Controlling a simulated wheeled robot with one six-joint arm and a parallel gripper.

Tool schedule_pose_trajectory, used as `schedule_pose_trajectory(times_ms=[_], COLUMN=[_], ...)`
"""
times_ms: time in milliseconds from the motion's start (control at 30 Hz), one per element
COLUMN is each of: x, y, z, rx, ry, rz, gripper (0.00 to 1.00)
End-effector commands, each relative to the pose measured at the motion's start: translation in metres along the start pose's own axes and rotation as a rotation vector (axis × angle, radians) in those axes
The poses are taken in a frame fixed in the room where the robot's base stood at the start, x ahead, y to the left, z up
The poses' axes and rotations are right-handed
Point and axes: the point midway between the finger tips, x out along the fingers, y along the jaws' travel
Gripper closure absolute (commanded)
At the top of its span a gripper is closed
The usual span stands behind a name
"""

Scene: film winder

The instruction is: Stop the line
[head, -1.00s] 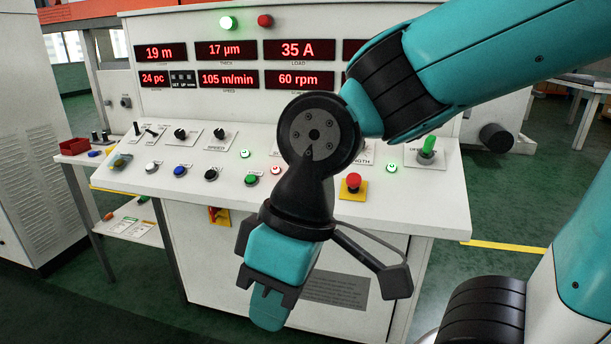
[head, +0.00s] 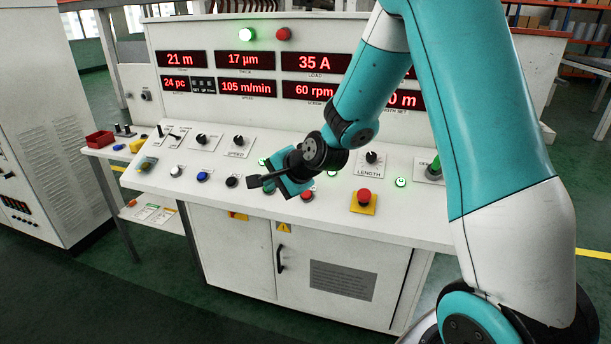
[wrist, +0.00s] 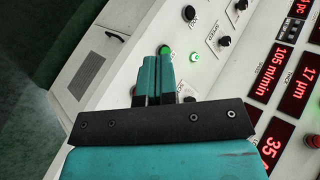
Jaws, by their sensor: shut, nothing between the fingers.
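The console carries a row of push buttons: white, blue, black (head: 232,182), green and red. The red button (head: 307,195) shows just right of my gripper (head: 292,186) in the head view. A red mushroom button (head: 364,197) on a yellow plate stands further right. My gripper is shut and empty, low over the button row; whether it touches the panel I cannot tell. In the wrist view its teal fingers (wrist: 154,66) point toward the panel, with the green button (wrist: 163,50) just beyond the tips.
A lit green lamp (wrist: 194,57) is beside the green button. Selector knobs (head: 238,140) and the LENGTH knob (head: 371,158) rise behind the row. A lit white-green lamp (head: 247,34) and a red lamp (head: 283,34) top the display panel, whose readouts are lit.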

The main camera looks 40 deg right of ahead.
Motion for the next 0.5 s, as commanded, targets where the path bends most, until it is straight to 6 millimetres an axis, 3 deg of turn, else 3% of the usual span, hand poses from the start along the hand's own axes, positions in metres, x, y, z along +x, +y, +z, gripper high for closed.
schedule_pose_trajectory(times_ms=[33,100,200,333,500], x=[0.001,0.006,0.01,0.012,0.013], y=[-0.004,-0.003,0.001,0.005,0.006], z=[-0.025,-0.054,-0.082,-0.098,-0.099], rx=[0.106,0.231,0.353,0.423,0.432], ry=[0.053,0.116,0.177,0.211,0.214], rz=[-0.027,-0.079,-0.138,-0.177,-0.183], gripper=[1.0,1.0,1.0,1.0,1.0])
